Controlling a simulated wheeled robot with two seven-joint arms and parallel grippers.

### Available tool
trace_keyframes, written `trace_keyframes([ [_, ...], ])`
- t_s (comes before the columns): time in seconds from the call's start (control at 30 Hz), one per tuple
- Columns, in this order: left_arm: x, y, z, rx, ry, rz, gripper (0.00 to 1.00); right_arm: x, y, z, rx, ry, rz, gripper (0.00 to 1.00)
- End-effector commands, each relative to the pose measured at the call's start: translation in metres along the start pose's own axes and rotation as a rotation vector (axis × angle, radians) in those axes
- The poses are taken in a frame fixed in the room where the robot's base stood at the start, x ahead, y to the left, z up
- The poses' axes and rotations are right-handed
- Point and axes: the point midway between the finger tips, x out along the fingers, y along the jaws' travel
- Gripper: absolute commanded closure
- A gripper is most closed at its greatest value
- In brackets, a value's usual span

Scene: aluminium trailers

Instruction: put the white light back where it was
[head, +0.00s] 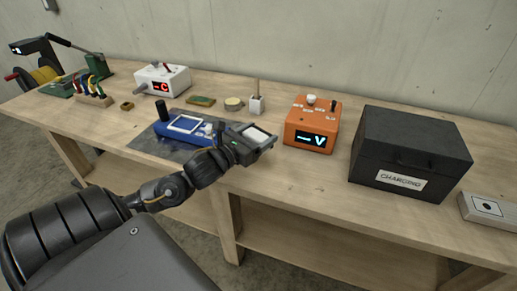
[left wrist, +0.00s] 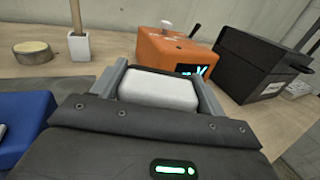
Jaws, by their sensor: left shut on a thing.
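The white light (left wrist: 160,90) is a small white block with rounded edges, held between the two fingers of my left gripper (left wrist: 165,88). In the head view my left gripper (head: 262,138) is shut on the white light (head: 257,134) above the front half of the bench, between the blue device and the orange box. The light's underside is hidden. I cannot tell how far above the bench top it is. My right gripper is in neither view.
An orange box (head: 311,126) with a lit display stands right of my gripper, and a black box labelled CHARGING (head: 411,150) beyond it. A blue device (head: 180,130) lies on a dark mat (head: 135,146). A white brush holder (head: 257,105) stands behind. Bare wood (head: 300,175) lies in front.

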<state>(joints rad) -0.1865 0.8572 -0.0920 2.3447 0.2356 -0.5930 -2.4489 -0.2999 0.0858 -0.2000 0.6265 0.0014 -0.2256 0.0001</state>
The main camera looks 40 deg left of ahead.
Motion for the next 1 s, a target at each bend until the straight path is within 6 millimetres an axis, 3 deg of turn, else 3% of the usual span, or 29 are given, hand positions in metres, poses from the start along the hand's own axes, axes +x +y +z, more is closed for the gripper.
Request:
trace_keyframes([
  [0.3,0.008,0.005,-0.011,0.000,-0.001,-0.001,0.53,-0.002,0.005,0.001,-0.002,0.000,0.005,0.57],
  [0.57,0.010,0.007,-0.043,-0.002,0.001,0.000,0.53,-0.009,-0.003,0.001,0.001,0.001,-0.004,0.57],
  [0.73,0.010,0.006,-0.045,0.001,-0.002,-0.002,0.53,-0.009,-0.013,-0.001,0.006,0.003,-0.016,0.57],
  [1.0,0.010,0.006,-0.050,0.000,-0.002,-0.002,0.53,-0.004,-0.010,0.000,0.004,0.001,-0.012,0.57],
])
